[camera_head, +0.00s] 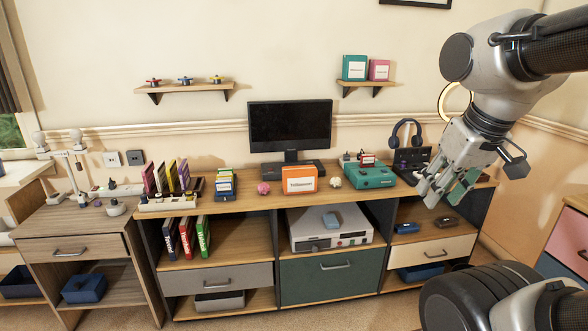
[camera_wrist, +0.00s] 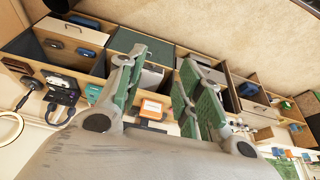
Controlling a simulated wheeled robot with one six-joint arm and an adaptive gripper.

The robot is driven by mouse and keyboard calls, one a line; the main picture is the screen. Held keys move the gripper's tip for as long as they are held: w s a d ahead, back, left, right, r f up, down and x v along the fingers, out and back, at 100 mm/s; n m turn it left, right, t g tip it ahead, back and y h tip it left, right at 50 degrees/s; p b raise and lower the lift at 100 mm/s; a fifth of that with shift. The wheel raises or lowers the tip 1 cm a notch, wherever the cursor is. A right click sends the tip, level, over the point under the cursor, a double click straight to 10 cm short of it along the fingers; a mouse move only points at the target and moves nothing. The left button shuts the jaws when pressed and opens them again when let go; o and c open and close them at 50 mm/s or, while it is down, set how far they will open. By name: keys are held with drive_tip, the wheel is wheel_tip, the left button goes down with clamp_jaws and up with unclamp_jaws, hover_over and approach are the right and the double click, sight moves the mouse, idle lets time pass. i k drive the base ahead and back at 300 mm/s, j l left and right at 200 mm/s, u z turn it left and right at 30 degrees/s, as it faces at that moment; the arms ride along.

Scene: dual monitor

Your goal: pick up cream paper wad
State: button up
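The cream paper wad (camera_head: 335,183) is a small, pale, crumpled ball on the wooden desk top. It lies between the orange box (camera_head: 299,180) and the teal device (camera_head: 368,177). My gripper (camera_head: 441,193) is raised at the right, well to the right of the wad and apart from it. In the wrist view, its green-padded fingers (camera_wrist: 168,58) are spread with nothing between them. The orange box also shows there beyond the fingers (camera_wrist: 151,107); I cannot make out the wad in that view.
A pink wad (camera_head: 263,188) lies left of the orange box. The monitor (camera_head: 290,127) stands behind. A headphone stand (camera_head: 407,140) is near my gripper at the right. Books (camera_head: 172,179) and a blue box stack (camera_head: 225,184) occupy the left. The desk's front strip is mostly clear.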

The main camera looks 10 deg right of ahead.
sight(336, 182)
drive_tip(key=i, duration=0.95)
drive_tip(key=i+j+z, duration=0.15)
drive_tip(key=i, duration=0.8)
